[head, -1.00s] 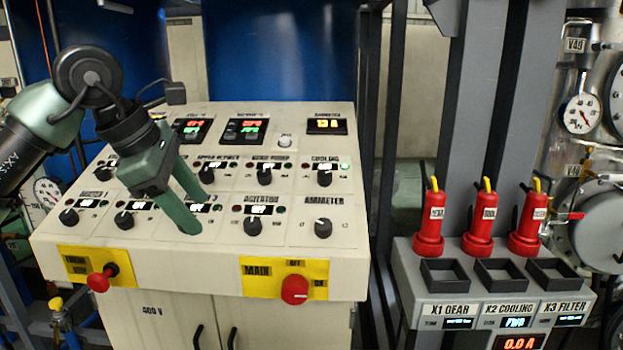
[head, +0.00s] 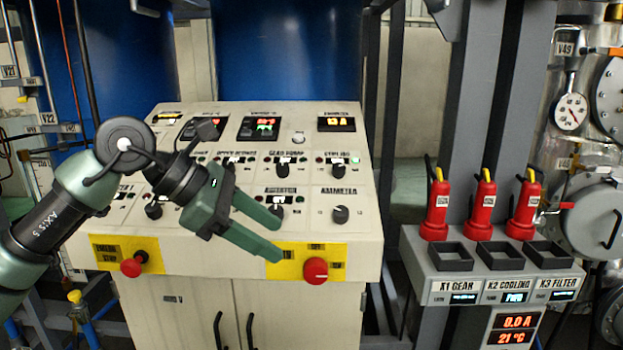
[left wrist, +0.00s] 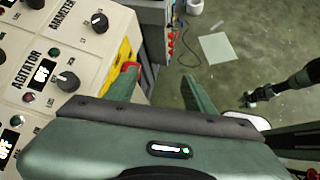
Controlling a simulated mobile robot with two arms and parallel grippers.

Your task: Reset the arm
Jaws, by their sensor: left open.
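My left arm comes in from the left in the head view, in front of the sloped control panel (head: 355,238). Its green left gripper (head: 277,240) is open and empty. The fingers point right and slightly down over the panel's lower middle, left of the red MAIN switch (head: 315,270). In the left wrist view the two green fingers (left wrist: 160,75) are apart with floor between them. A red knob (left wrist: 128,67) shows at the left finger. I cannot tell whether the finger touches it.
The AGITATOR knob (left wrist: 67,82) and AMMETER knob (head: 340,214) are close by. A red emergency knob (head: 131,267) sits at the panel's lower left. A grey stand with red plugs (head: 482,205) and black sockets is at right. A dark jointed part (left wrist: 285,86) shows at right in the wrist view.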

